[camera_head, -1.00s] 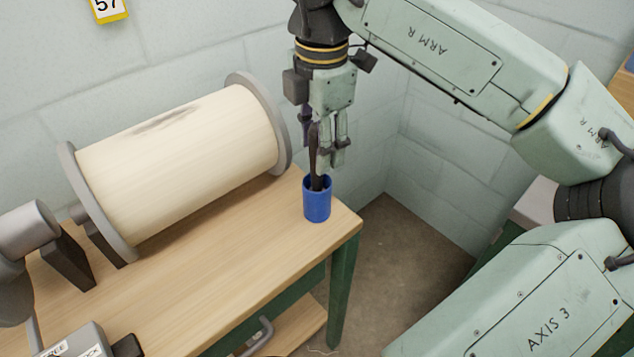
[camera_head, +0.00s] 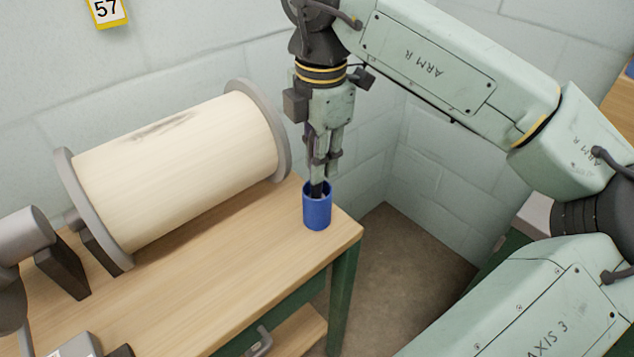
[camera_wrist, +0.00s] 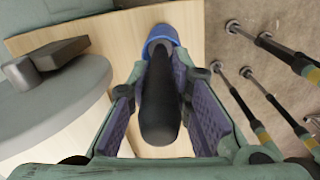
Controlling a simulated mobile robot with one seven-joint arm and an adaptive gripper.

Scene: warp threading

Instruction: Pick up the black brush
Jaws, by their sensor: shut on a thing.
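The black brush (camera_wrist: 160,100) shows its dark rounded handle end-on in the wrist view, between the purple pads of my gripper (camera_wrist: 163,105). Its lower end is inside the blue cup (camera_head: 317,212), which stands upright near the table's right corner. The blue rim also shows in the wrist view (camera_wrist: 161,34). In the head view my gripper (camera_head: 319,172) points down just above the cup, shut on the brush. The brush is mostly hidden there by the fingers; a dark part (camera_head: 316,188) shows at the cup's mouth. The end inside the cup is hidden.
A large cream roll (camera_head: 180,170) with grey end discs lies on the wooden table (camera_head: 220,275) left of the cup. A grey block (camera_head: 75,345) is at the front left. The wall is close behind; the floor right of the table is open.

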